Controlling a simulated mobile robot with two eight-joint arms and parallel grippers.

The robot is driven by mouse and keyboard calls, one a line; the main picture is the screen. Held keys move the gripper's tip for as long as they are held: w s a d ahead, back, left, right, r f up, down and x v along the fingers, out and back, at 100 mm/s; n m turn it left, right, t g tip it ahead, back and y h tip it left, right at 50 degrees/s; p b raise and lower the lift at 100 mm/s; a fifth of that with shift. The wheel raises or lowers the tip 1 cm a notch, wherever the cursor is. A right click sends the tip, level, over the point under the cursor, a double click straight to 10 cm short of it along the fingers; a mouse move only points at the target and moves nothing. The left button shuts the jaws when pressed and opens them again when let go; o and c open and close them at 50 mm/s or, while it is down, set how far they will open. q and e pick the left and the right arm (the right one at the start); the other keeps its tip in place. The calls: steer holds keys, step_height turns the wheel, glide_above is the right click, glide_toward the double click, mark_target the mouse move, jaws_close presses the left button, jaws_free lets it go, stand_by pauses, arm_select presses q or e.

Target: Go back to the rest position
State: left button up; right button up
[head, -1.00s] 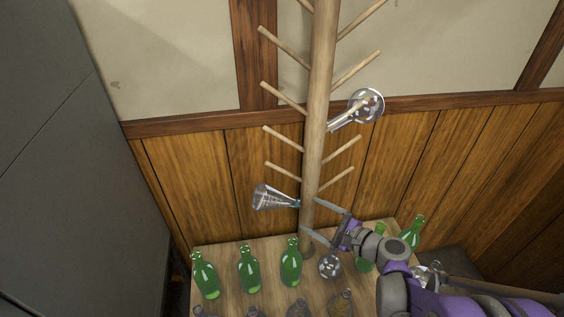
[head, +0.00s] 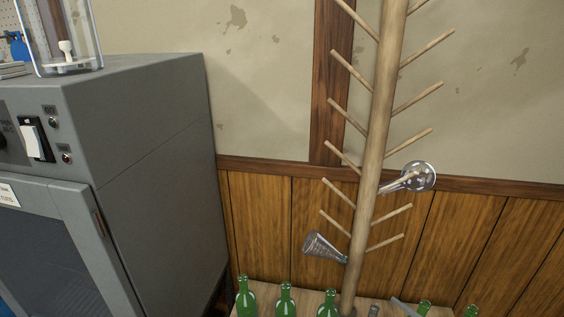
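A wooden drying rack (head: 378,140) with slanting pegs stands in front of the wall. A clear round-bottomed flask (head: 419,176) hangs on a right-hand peg, its neck toward the post. A clear conical flask (head: 320,246) is on a low left-hand peg, its wide base up and to the left. At the bottom edge, right of the post, a small grey piece looks like a fingertip of my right gripper (head: 405,306). The rest of that gripper is out of the picture, so its opening cannot be told. My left gripper is not in view.
Several green bottles (head: 285,300) stand on a wooden table at the bottom edge, mostly cut off. A large grey oven (head: 150,160) fills the left, with a glass case (head: 62,35) on top.

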steer(key=s+a+r+n+g+p, duration=0.45)
steer(key=a+n, duration=0.25)
steer(key=a, duration=0.2)
arm_select(q)
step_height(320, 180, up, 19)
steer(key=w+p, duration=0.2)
steer(key=p, duration=0.9)
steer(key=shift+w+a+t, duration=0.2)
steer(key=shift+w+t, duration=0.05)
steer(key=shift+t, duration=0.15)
arm_select(e)
steer(key=s+r+n+g+h, duration=0.3)
steer(key=s+r+n+h, duration=0.3)
steer(key=s+n, duration=0.7)
step_height(320, 180, up, 3)
steer(key=shift+s+d+f+n+g, duration=0.2)
steer(key=shift+n+g, duration=0.15)
steer(key=shift+n, duration=0.65)
